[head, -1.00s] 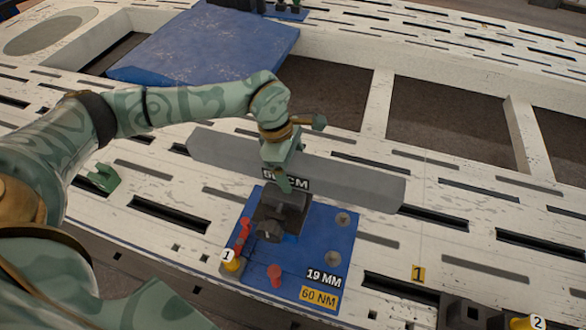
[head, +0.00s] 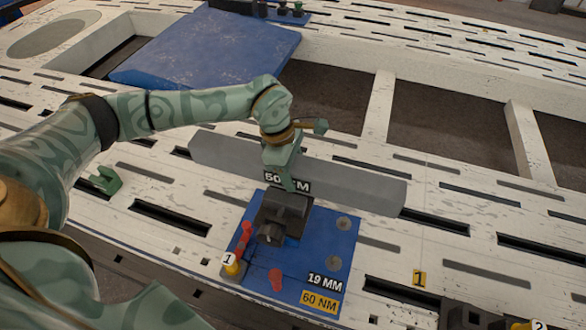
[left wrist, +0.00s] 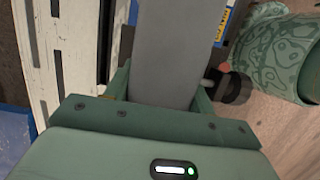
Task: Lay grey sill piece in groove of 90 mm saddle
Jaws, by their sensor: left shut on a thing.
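In the left wrist view the sill piece (left wrist: 175,45) runs away from the camera between the fingers. A dark block (head: 460,316) at the bottom right edge may be a saddle. No 90 mm marking is readable, so I cannot tell which is the 90 mm saddle. My right gripper is not in view.
A blue panel (head: 205,45) lies behind, near open bays.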

